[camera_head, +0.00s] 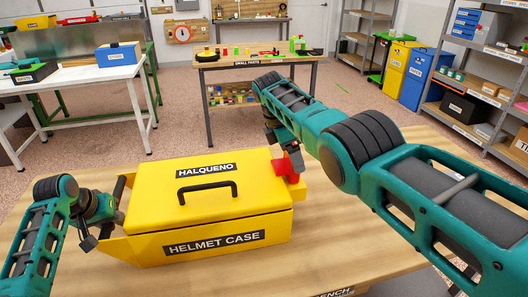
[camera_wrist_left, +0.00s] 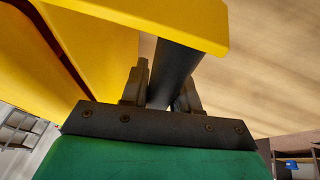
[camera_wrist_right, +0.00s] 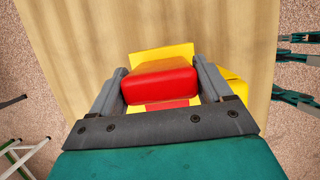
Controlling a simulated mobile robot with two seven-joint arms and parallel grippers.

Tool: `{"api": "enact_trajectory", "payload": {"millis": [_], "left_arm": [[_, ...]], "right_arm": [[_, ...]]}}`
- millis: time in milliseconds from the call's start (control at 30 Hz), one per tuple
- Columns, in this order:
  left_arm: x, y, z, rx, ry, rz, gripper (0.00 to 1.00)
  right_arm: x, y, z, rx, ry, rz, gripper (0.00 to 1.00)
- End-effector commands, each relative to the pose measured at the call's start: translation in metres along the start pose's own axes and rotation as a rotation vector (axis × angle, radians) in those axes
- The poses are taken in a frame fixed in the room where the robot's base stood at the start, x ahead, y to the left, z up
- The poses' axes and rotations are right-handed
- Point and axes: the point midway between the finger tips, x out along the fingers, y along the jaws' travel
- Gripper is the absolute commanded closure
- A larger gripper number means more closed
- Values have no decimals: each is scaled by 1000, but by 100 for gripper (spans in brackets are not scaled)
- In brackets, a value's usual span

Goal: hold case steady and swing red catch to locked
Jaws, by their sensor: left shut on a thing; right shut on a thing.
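The yellow helmet case (camera_head: 165,221) sits closed on the wooden table, with a black handle (camera_head: 207,188) on its lid. The red catch (camera_head: 281,166) is at the case's right end; it also shows in the right wrist view (camera_wrist_right: 160,85). My right gripper (camera_wrist_right: 160,72) is shut on the red catch, one finger on each side. My left gripper (camera_wrist_left: 165,88) is shut on a dark bar (camera_wrist_left: 175,62) at the case's left end, beside a yellow bracket. In the head view my left gripper (camera_head: 104,226) is small and partly unclear. The catch's exact lock position cannot be told.
The wooden table (camera_head: 335,240) is bare around the case. My right arm crosses above the table's right side. A white table (camera_head: 85,80) with boxes stands at the back left, and a small-parts table (camera_head: 256,62) stands behind. Shelves and bins line the right.

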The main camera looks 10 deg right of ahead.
Motion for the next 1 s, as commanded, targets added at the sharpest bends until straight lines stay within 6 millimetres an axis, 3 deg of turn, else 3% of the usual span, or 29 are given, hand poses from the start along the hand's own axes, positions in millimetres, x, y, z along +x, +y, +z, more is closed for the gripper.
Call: {"api": "enact_trajectory", "payload": {"millis": [33, 433, 467, 667, 1000], "left_arm": [[6, -1, 8, -3, -20, -2, 100], [6, -1, 8, -3, -20, -2, 100], [6, -1, 8, -3, -20, -2, 100], [6, -1, 8, -3, -20, -2, 100], [6, -1, 8, -3, -20, -3, 100]], "right_arm": [[1, -1, -2, -1, -14, -2, 76], [0, -1, -3, -2, -31, 0, 76], [0, -1, -3, -2, -31, 0, 19], [0, -1, -3, -1, -30, 0, 0], [-4, 0, -2, 0, -29, 3, 0]]}}
